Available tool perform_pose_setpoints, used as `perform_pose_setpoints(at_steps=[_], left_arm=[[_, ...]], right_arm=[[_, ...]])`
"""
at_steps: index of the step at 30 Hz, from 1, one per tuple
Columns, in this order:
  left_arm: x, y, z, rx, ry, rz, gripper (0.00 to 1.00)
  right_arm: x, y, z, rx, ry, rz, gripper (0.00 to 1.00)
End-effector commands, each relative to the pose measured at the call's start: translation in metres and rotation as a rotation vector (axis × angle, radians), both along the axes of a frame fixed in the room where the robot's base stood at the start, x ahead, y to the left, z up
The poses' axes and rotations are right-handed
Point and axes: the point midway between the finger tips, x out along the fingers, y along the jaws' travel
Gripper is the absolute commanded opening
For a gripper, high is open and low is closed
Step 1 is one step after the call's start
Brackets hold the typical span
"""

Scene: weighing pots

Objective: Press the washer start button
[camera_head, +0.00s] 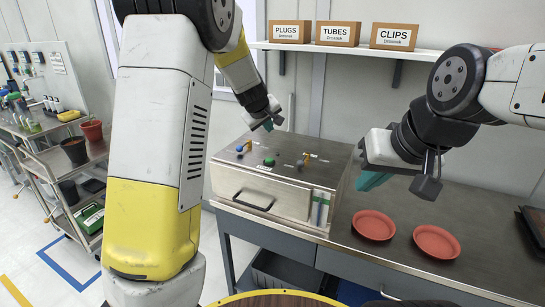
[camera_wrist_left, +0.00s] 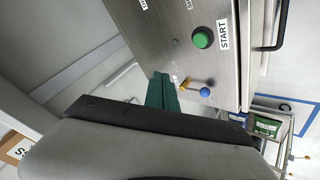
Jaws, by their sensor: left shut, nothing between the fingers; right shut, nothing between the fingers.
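The washer is a steel box (camera_head: 270,188) on the bench, with a front handle. Its green start button (camera_head: 269,161) is on the sloped top face. In the left wrist view the green button (camera_wrist_left: 202,38) sits beside a START label (camera_wrist_left: 223,34). My left gripper (camera_head: 268,125) is shut and empty, above the back left of the washer and apart from the button. Its green fingertips (camera_wrist_left: 162,84) show in the left wrist view near a blue-tipped yellow lever (camera_wrist_left: 204,92). My right gripper (camera_head: 372,181) is shut and empty, to the right of the washer.
Blue-tipped and yellow levers (camera_head: 241,148) stand on the washer top near the button. Two red saucers (camera_head: 436,241) lie on the bench to the right. A shelf (camera_head: 345,50) with labelled boxes is above. A cart (camera_head: 60,165) with pots stands at the left.

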Motion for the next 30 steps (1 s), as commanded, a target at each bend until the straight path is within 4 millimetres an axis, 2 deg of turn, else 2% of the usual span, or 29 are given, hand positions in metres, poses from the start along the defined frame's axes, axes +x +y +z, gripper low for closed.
perform_pose_setpoints(at_steps=[8, 18, 24, 30], left_arm=[[0.000, 0.002, -0.013, -0.001, 0.002, 0.002, 0.00], [-0.001, 0.002, -0.061, -0.001, 0.005, 0.002, 0.00], [-0.001, 0.001, -0.081, 0.001, 0.004, 0.000, 0.00], [-0.001, 0.001, -0.088, 0.001, 0.001, -0.001, 0.00]], right_arm=[[0.000, 0.000, 0.000, 0.000, 0.000, 0.000, 0.00], [0.000, 0.000, 0.000, 0.000, 0.000, 0.000, 0.00], [0.000, 0.000, 0.000, 0.000, 0.000, 0.000, 0.00], [0.000, 0.000, 0.000, 0.000, 0.000, 0.000, 0.00]])
